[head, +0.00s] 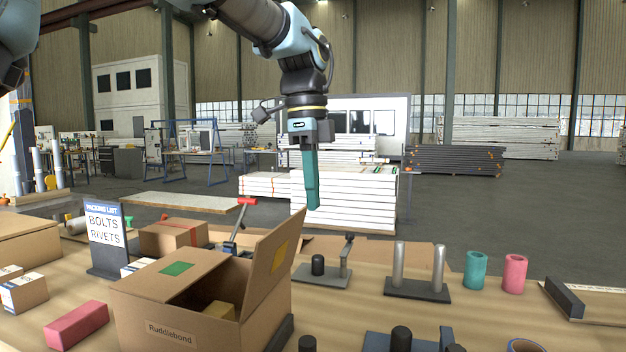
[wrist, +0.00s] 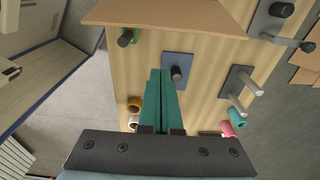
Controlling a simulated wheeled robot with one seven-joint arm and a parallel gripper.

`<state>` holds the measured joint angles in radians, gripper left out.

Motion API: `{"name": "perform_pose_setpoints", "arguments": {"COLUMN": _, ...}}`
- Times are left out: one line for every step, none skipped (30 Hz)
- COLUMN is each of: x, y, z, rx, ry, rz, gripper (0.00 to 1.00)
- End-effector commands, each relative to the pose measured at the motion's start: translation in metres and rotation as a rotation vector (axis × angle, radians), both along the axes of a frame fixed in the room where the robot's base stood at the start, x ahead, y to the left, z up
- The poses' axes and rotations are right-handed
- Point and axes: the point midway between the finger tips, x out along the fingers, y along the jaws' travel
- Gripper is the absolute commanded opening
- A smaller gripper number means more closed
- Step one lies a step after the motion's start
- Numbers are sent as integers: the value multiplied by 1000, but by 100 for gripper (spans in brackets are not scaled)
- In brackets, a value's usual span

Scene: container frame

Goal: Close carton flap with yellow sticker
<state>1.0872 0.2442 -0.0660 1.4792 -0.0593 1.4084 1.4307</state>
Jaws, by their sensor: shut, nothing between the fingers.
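The opposite flap with a green sticker (head: 150,275) lies nearly flat over the left part of the opening. A small brown box (head: 220,310) shows inside. My gripper (head: 313,208) is shut and empty, its teal fingers pointing down near the raised flap's upper right corner. I cannot tell the exact gap. In the wrist view my fingertips (wrist: 160,72) are over the table, below a brown cardboard panel (wrist: 165,12).
A packing-list sign (head: 105,240) and a red-handled clamp (head: 240,215) stand behind the carton. A fixture with two metal posts (head: 418,280) and teal (head: 476,268) and pink (head: 514,273) cylinders stand to the right. A pink block (head: 76,325) lies left of the carton.

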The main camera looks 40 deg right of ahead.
Motion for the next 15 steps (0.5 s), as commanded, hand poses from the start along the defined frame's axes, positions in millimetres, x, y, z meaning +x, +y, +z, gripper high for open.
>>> {"name": "perform_pose_setpoints", "arguments": {"x": -2, "y": 1, "z": -11, "rx": 6, "ry": 2, "rz": 0, "gripper": 0}}
{"name": "perform_pose_setpoints", "arguments": {"x": -2, "y": 0, "z": -17, "rx": 5, "ry": 2, "rz": 0, "gripper": 0}}
{"name": "perform_pose_setpoints", "arguments": {"x": -3, "y": 0, "z": -25, "rx": 5, "ry": 2, "rz": -1, "gripper": 0}}
{"name": "perform_pose_setpoints", "arguments": {"x": -3, "y": 0, "z": -31, "rx": 5, "ry": 2, "rz": 0, "gripper": 0}}
{"name": "perform_pose_setpoints", "arguments": {"x": -3, "y": -1, "z": -38, "rx": 5, "ry": 2, "rz": 0, "gripper": 0}}
{"name": "perform_pose_setpoints", "arguments": {"x": -3, "y": -1, "z": -46, "rx": 4, "ry": 1, "rz": 1, "gripper": 0}}
{"name": "perform_pose_setpoints", "arguments": {"x": -4, "y": -1, "z": -51, "rx": 4, "ry": 1, "rz": 1, "gripper": 0}}
{"name": "perform_pose_setpoints", "arguments": {"x": -4, "y": -1, "z": -57, "rx": 3, "ry": 1, "rz": 1, "gripper": 0}}
{"name": "perform_pose_setpoints", "arguments": {"x": 0, "y": 1, "z": -56, "rx": 1, "ry": -1, "rz": 3, "gripper": 0}}
{"name": "perform_pose_setpoints", "arguments": {"x": 6, "y": 4, "z": -52, "rx": -1, "ry": -2, "rz": 4, "gripper": 0}}
{"name": "perform_pose_setpoints", "arguments": {"x": 10, "y": 6, "z": -51, "rx": -1, "ry": -2, "rz": 5, "gripper": 0}}
{"name": "perform_pose_setpoints", "arguments": {"x": 14, "y": 9, "z": -50, "rx": -1, "ry": -2, "rz": 4, "gripper": 0}}
{"name": "perform_pose_setpoints", "arguments": {"x": 16, "y": 11, "z": -49, "rx": 0, "ry": -1, "rz": 4, "gripper": 0}}
{"name": "perform_pose_setpoints", "arguments": {"x": 19, "y": 13, "z": -49, "rx": 0, "ry": -1, "rz": 3, "gripper": 0}}
{"name": "perform_pose_setpoints", "arguments": {"x": 22, "y": 14, "z": -48, "rx": -1, "ry": 0, "rz": 2, "gripper": 0}}
